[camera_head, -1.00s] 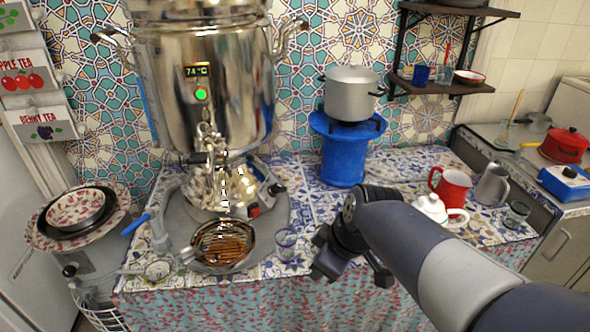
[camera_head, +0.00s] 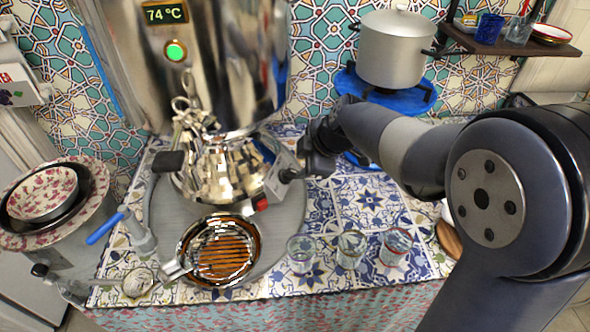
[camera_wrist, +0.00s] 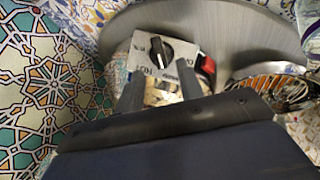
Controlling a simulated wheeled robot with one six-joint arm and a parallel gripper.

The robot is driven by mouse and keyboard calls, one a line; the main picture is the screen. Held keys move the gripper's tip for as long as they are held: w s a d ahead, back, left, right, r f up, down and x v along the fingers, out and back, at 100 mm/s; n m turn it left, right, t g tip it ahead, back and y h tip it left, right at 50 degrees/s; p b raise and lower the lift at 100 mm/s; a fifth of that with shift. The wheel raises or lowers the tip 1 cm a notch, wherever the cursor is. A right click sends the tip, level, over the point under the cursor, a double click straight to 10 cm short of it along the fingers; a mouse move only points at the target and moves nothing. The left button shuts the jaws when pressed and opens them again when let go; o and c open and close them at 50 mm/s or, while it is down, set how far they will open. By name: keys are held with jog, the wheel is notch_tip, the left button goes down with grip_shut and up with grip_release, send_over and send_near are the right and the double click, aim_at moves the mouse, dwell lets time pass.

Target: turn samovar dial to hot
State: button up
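The silver samovar (camera_head: 195,60) stands at the left with a 74 °C display and a green light. Its control panel (camera_head: 276,182) is low on the base's right side, with a black dial (camera_head: 287,175) on it. In the wrist view the dial (camera_wrist: 157,52) is a black knob on a pale panel (camera_wrist: 138,55), with a HOT label on the side nearer my gripper. I cannot surely read its setting. My gripper (camera_wrist: 160,84) is open and empty, its two fingers pointing at the panel, with the dial seen beyond and between them. My gripper (camera_head: 308,160) is close beside the dial in the head view; contact cannot be told.
A red switch (camera_head: 260,203) sits beside the dial. A strainer pan (camera_head: 220,252) lies in front of the samovar, with several glasses (camera_head: 351,249) to its right. A pot (camera_head: 393,50) on a blue stand is behind my arm. Stacked bowls (camera_head: 45,195) are at far left.

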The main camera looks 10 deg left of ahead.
aim_at(295, 170)
jog(key=x, duration=0.6)
jog(key=shift+w+f, duration=0.1)
jog(key=shift+f, duration=0.1)
jog(key=c, duration=0.6)
jog(key=m+g+p, duration=0.1)
jog(key=m, duration=0.1)
jog(key=m+g+p, duration=0.1)
jog(key=m, duration=0.2)
jog(key=shift+w+r+g, duration=0.15)
jog(key=shift+w+g, duration=0.05)
jog(key=shift+g, duration=0.2)
jog(key=m+g, duration=0.1)
jog(key=m, duration=0.1)
jog(key=m+g+p, duration=0.1)
jog(key=m, duration=0.1)
jog(key=shift+w+m+y+p, duration=0.1)
jog(key=shift+m+y+p, duration=0.2)
jog(key=shift+y, duration=0.1)
